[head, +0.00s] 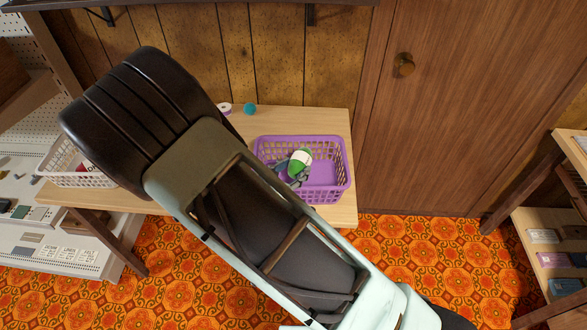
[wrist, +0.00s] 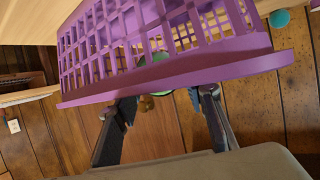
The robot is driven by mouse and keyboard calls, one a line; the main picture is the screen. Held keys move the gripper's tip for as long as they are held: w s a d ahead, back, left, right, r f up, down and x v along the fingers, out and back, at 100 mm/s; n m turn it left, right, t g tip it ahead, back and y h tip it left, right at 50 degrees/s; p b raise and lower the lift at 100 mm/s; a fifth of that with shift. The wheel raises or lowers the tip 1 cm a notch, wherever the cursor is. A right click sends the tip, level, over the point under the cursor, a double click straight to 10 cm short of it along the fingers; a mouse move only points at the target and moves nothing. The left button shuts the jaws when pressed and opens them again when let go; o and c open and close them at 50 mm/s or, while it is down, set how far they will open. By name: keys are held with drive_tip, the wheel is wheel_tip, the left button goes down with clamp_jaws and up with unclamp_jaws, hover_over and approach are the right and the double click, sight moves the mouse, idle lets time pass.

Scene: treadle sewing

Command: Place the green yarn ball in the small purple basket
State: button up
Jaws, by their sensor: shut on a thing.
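The small purple basket (head: 335,183) stands upright on the wooden table, with an openwork wall. The green yarn ball (head: 306,160), with a white band, shows over the left half of the basket opening. My gripper (head: 292,172) is shut on the ball, its dark fingers on the ball's lower left side. In the wrist view the purple basket (wrist: 180,72) crosses the upper part and its rim hides the fingertips of my gripper (wrist: 165,92). Only slivers of green (wrist: 161,57) show there. I cannot tell whether the ball touches the basket floor.
A teal ball (head: 249,109) and a white-and-purple spool (head: 224,108) lie at the back of the table (head: 310,120). A white basket (head: 75,180) stands to the left. A wooden door (head: 450,110) is behind on the right. My arm covers the table's middle.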

drive_tip(key=shift+f+b, duration=0.35)
drive_tip(key=shift+f, duration=0.2)
drive_tip(key=shift+s, duration=0.1)
drive_tip(key=o, duration=1.1)
drive_tip(key=shift+f, duration=0.2)
drive_tip(key=shift+c, duration=0.2)
drive_tip(key=shift+r, duration=0.15)
drive_tip(key=shift+r, duration=0.2)
drive_tip(key=p+v, duration=0.1)
drive_tip(key=v, duration=1.1)
drive_tip(key=shift+r+p, duration=0.3)
drive_tip(key=shift+r, duration=0.05)
